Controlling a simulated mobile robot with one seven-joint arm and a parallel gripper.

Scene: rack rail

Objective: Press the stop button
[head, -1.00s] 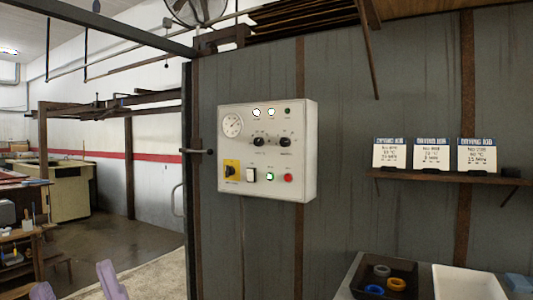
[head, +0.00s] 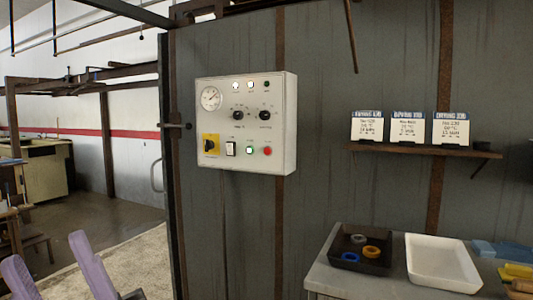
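A white control box (head: 242,163) is mounted on the grey wall, left of the picture's middle. On its bottom row, a red button (head: 267,150) sits at the right end, and I take it for the stop button. A lit green button (head: 250,149) is just left of it, then a white rocker switch (head: 231,149) and a black rotary switch on a yellow plate (head: 210,145). A dial gauge, two black knobs and small lamps are above. My gripper (head: 60,265) shows as two pale purple fingers at the bottom left, spread apart with nothing between them, well away from the box.
A table (head: 325,272) at the bottom right holds a black tray (head: 334,263) with rings and a white tray (head: 412,268). A shelf (head: 420,150) with several cards juts from the wall above. A door handle (head: 157,176) is left of the box.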

